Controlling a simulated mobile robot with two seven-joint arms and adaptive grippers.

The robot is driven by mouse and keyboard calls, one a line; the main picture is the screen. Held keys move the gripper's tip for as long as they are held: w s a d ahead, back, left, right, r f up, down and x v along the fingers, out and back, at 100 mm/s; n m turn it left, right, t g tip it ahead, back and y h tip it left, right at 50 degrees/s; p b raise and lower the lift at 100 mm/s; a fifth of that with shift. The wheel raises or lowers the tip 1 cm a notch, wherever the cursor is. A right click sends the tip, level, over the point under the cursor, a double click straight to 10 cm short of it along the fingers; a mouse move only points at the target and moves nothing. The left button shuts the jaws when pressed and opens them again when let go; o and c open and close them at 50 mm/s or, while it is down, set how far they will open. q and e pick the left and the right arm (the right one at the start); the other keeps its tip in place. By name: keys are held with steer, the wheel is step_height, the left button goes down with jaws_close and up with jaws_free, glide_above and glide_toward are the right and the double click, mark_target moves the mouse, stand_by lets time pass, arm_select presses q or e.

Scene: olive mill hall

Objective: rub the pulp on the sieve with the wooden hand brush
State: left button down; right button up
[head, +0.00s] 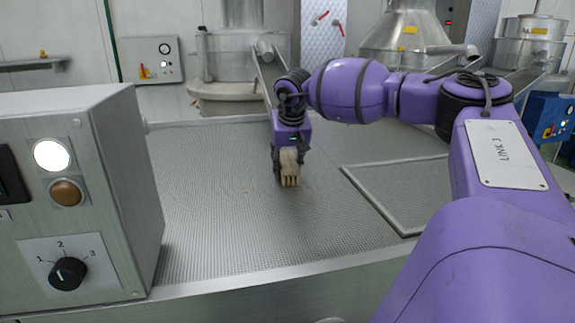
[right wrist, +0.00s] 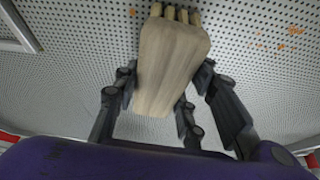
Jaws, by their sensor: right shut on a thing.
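My right gripper (head: 289,160) is shut on the wooden hand brush (head: 289,172), over the middle of the grey perforated sieve (head: 215,225). The brush has a pale wooden body; in the right wrist view the brush (right wrist: 172,60) sits between the dark fingers of the gripper (right wrist: 165,90), its tufts at the upper end. The tufts point down near the sieve; I cannot tell whether they touch it. Small orange bits of pulp (right wrist: 295,30) lie scattered on the sieve to the right of the brush, with another speck (right wrist: 133,11) to its left. My left gripper is not in view.
A metal control box (head: 80,190) with a knob and lamps stands at the left front. A metal-edged rectangular panel (head: 405,190) lies at the right of the sieve. A chute (head: 268,75) slopes down behind my gripper.

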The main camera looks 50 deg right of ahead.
steer(key=shift+r, duration=3)
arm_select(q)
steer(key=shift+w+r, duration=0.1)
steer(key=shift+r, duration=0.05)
arm_select(e)
step_height(320, 180, up, 2)
steer(key=shift+r+p, duration=0.1)
steer(key=shift+p, duration=0.55)
steer(key=shift+r+p, duration=0.4)
steer(key=shift+r, duration=0.05)
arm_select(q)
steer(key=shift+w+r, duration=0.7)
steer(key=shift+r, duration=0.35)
arm_select(e)
steer(key=shift+f, duration=0.1)
